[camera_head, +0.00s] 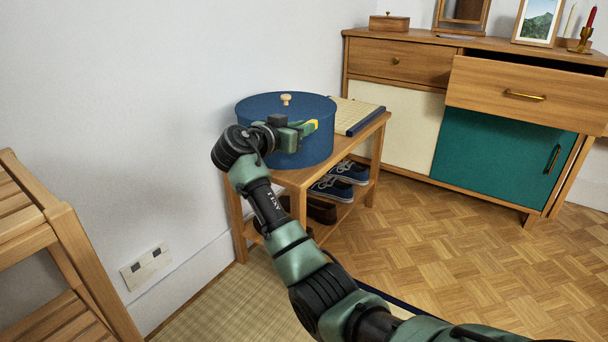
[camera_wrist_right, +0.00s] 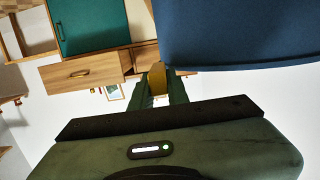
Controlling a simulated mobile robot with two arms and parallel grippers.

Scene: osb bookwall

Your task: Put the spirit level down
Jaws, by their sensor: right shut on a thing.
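My right gripper (camera_head: 303,129) is in front of the round blue box (camera_head: 318,150) in the head view, at the height of its upper side. It is shut on a small yellow thing, the spirit level (camera_head: 312,124), of which only a short piece shows past the fingers. In the right wrist view the level (camera_wrist_right: 157,76) is a dull yellow end between the fingertips, close beside the blue box (camera_wrist_right: 240,35). I cannot tell whether it touches the box. My left gripper is not in view.
The box stands on a wooden bench (camera_head: 372,133) with a woven mat (camera_head: 352,113) beside it. Blue shoes (camera_head: 335,185) are on the lower shelf. A sideboard (camera_head: 395,69) with an open drawer (camera_head: 500,90) stands at right; a slatted wooden rack (camera_head: 60,215) stands at left.

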